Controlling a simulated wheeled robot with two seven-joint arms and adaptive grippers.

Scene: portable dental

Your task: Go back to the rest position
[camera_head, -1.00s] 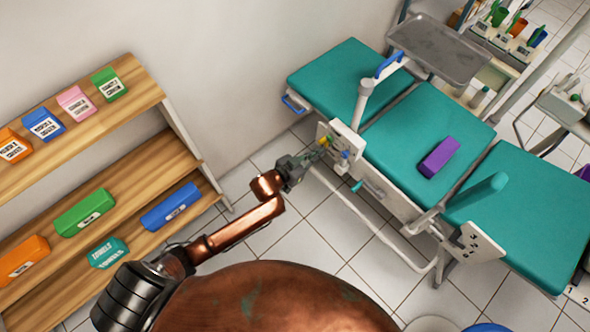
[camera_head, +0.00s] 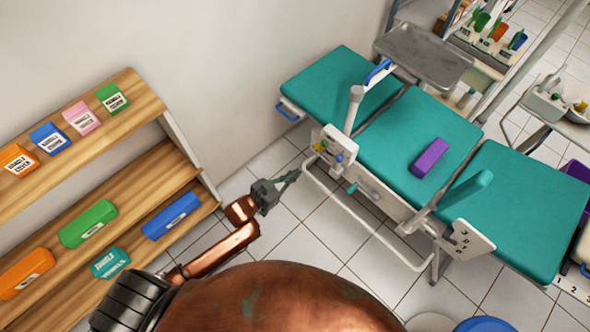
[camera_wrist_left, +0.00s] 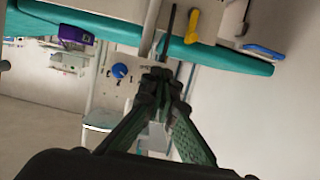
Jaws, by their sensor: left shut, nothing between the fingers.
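My left gripper (camera_head: 290,176) is in the middle of the head view, at the end of my copper-coloured arm. It is shut and empty, over the tiled floor, with its tips apart from the white side panel of the teal dental chair (camera_head: 410,135). My right gripper does not show in either view.
A wooden shelf (camera_head: 165,185) with coloured boxes stands at the left. A purple box (camera_head: 430,157) lies on the chair. A grey metal tray (camera_head: 424,52) is beyond it. A white frame tube (camera_head: 355,215) runs low along the chair. Tiled floor is free between shelf and chair.

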